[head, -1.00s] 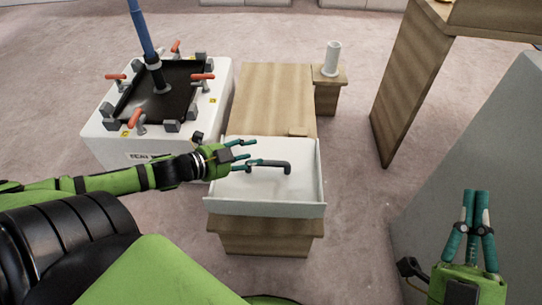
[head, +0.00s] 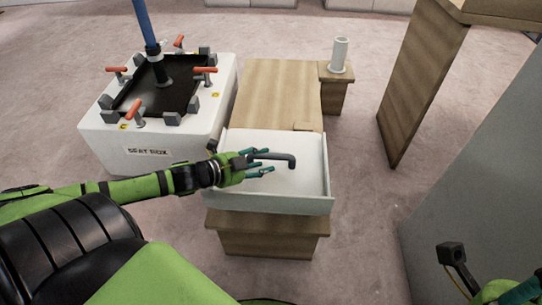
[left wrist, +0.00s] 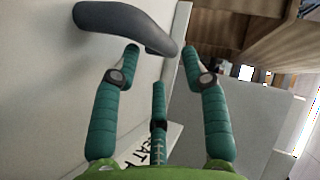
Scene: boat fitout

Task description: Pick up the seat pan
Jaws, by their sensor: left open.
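The seat pan (head: 240,193) is a white shallow tray with raised edges, lying on the near end of a wooden bench. A dark grey bent handle (head: 276,156) stands on it. My left gripper (head: 263,163) is open at the handle's left end, over the pan. In the left wrist view the handle (left wrist: 125,24) lies just beyond my spread fingertips (left wrist: 160,55), with nothing clearly held. A partly hidden label beginning "SEAT" (left wrist: 160,155) shows below on the white surface.
A white box marked "SEAT BOX" (head: 102,137) with red-handled clamps and a black frame stands at the left. Behind the pan are bare bench top (head: 275,90) and a white cylinder (head: 340,55). A wooden panel (head: 425,80) and grey surface (head: 480,190) stand at the right.

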